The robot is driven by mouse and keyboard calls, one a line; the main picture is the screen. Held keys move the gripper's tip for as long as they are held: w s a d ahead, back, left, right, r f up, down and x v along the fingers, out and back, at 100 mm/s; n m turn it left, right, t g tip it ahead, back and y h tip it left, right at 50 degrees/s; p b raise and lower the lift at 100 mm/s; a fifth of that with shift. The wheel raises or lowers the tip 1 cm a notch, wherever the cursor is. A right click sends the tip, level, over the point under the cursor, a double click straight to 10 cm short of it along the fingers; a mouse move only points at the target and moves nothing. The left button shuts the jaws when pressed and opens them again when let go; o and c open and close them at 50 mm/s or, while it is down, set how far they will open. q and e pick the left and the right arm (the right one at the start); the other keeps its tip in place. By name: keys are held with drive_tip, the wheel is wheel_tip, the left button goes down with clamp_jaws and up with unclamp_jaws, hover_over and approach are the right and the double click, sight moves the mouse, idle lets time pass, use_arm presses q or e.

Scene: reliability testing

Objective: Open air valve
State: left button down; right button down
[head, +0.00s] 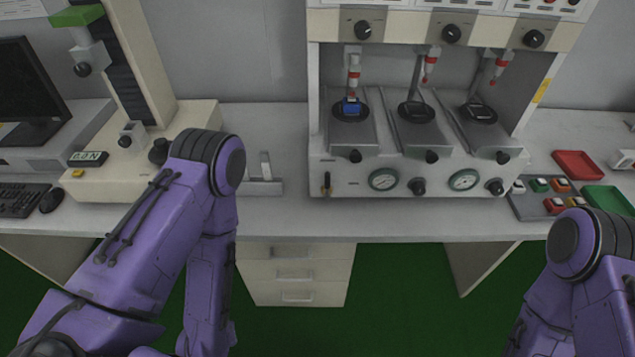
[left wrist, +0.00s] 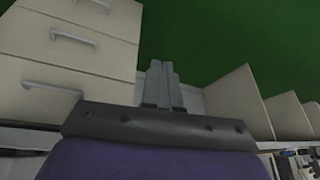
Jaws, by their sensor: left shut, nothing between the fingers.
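The test machine (head: 345,176) stands on the bench, right of centre in the head view. Its front panel carries a small upright black lever with a brass-coloured base (head: 327,184) at the far left, two round gauges (head: 384,179) and black knobs (head: 418,187). I cannot tell for sure which of these is the air valve. My left gripper (left wrist: 161,72) shows in the left wrist view with its fingers together and empty, near the drawers and away from the panel. It is not visible in the head view. My right gripper is out of view; only its purple arm shows.
White drawers (head: 296,275) stand under the bench (head: 290,222). Left are another machine (head: 140,180), a mouse (head: 53,199) and a keyboard (head: 20,199). Right are a button box (head: 535,204), a red tray (head: 577,164) and a green tray (head: 608,198). A small metal stand (head: 264,186) sits left of the machine.

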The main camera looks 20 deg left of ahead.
use_arm(q)
drive_tip(key=w+d+r+n+t+h+b, duration=0.2)
drive_tip(key=w+t+b, duration=0.15)
drive_tip(key=w, duration=0.55)
drive_tip(key=w+d+r+n+t+h+b, duration=0.2)
drive_tip(key=w+r+n+t+h+b, duration=0.15)
drive_tip(key=w, duration=0.55)
drive_tip(key=w+d+r+n+t+h+b, duration=0.1)
drive_tip(key=w+r+t, duration=0.2)
drive_tip(key=r, duration=0.4)
drive_tip(key=w+d+r+n+t+h, duration=0.1)
drive_tip(key=w+d+r+t+h, duration=0.1)
drive_tip(key=r, duration=0.4)
drive_tip(key=shift+w+r+t+b, duration=0.35)
drive_tip(key=shift+w+t, duration=0.25)
drive_tip(key=shift+t, duration=0.4)
